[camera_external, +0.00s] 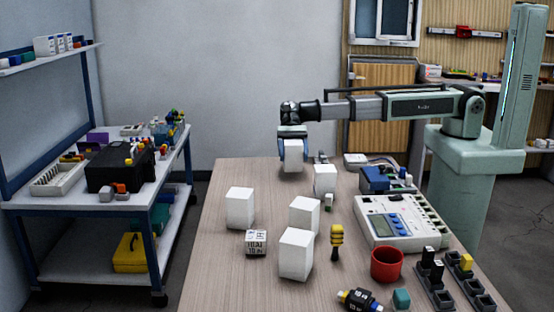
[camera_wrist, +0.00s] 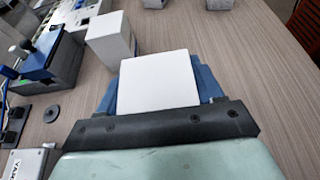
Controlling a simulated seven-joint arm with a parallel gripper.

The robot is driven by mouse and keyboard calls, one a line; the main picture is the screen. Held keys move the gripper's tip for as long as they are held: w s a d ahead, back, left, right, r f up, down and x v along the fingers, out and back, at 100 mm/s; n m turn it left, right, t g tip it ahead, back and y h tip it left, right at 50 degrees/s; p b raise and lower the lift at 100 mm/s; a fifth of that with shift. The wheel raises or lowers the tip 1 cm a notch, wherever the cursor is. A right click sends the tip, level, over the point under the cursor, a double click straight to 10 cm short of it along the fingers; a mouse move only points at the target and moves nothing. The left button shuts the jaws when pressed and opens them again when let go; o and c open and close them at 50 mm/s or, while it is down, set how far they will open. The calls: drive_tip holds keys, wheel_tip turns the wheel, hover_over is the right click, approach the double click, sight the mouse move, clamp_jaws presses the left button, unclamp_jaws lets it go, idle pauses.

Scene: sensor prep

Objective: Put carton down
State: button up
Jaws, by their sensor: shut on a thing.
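A white carton (camera_external: 293,155) is held in my gripper (camera_external: 292,150) at the far end of the wooden table (camera_external: 240,190). In the wrist view the carton (camera_wrist: 157,82) sits between the two blue fingers, which are shut on it. The carton looks upright. Its underside is hidden in the wrist view, and I cannot tell whether it touches the table top.
Another white carton (camera_external: 325,179) stands close to the right of my gripper. More white cartons (camera_external: 240,208) stand nearer the camera. A blue device (camera_external: 374,180) and a white instrument (camera_external: 400,222) are on the right. The table's left far area is clear.

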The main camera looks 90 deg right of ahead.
drive_tip(key=shift+f, duration=1.35)
drive_tip(key=o, duration=1.1)
drive_tip(key=shift+f, duration=0.1)
drive_tip(key=v, duration=1.2)
